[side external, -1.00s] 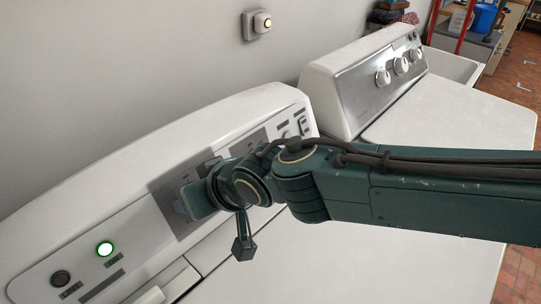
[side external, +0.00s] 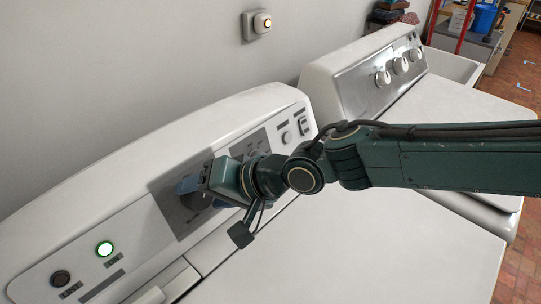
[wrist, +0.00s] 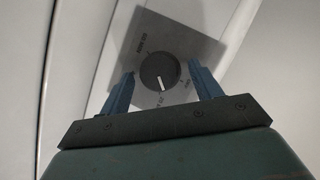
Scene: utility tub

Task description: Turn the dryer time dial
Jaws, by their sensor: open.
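The dial (wrist: 158,71) is a dark round knob on a square grey plate (wrist: 190,48) in the wrist view. My gripper (wrist: 162,73) is open, with one blue finger to the left of the dial and the other to the right. Gaps show between the fingers and the knob. In the side external view my gripper (side external: 194,190) is at the grey panel section (side external: 168,207), and the wrist and fingers hide most of the dial.
A second white machine with several knobs (side external: 401,66) stands behind right. A wall-mounted round control (side external: 262,22) is above.

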